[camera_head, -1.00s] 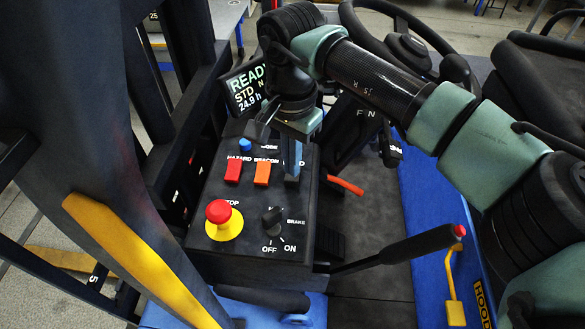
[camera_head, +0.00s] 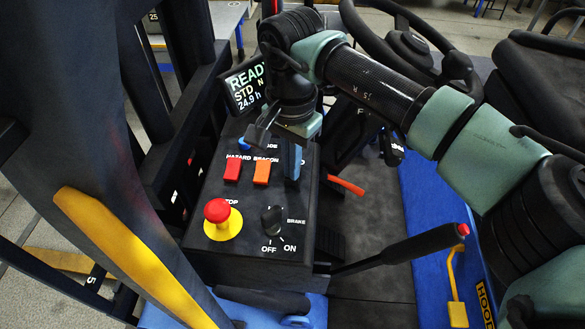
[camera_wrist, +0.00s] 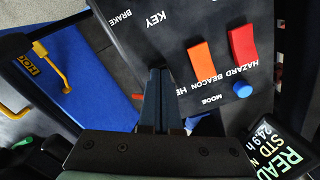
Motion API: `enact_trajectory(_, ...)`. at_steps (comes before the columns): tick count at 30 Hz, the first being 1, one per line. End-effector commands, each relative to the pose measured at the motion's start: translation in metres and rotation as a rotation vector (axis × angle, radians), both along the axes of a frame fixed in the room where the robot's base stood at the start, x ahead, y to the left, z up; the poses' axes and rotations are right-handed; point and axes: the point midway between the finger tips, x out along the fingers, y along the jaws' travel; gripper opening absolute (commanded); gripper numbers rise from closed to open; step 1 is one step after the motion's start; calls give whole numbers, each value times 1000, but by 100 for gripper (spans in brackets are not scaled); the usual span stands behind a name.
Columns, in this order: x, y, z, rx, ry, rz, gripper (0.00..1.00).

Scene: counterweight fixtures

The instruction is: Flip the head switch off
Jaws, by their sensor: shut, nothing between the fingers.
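My gripper (camera_head: 292,168) is shut and empty, its blue-grey fingers pointing down at the right end of the switch row on the black control box. In the wrist view the two fingers (camera_wrist: 154,98) lie together over the panel beside the partly covered "HE" label. The head switch itself is hidden behind the fingers, so its position cannot be told. Whether the fingertips touch it cannot be told either. The orange beacon switch (camera_head: 262,173) and red hazard switch (camera_head: 232,170) stand to the left of the fingers.
The panel (camera_head: 214,262) also bears a red stop button (camera_head: 217,210) on a yellow base, a black key knob (camera_head: 271,219) and a blue mode button (camera_head: 244,144). A display reading READY (camera_head: 246,87) stands behind. A black lever (camera_head: 410,246) is at the right.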

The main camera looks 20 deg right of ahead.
Motion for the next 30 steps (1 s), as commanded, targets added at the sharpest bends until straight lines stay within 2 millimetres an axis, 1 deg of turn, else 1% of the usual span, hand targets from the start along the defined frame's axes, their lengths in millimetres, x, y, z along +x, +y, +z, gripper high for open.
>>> enact_trajectory(16, 0, 0, -10, -1, 1, 0, 0)
enact_trajectory(19, 0, 0, -9, -1, 1, 0, 0)
enact_trajectory(23, 0, -1, -3, -1, 2, -1, 0)
enact_trajectory(30, 0, 0, 18, -1, 0, -1, 0)
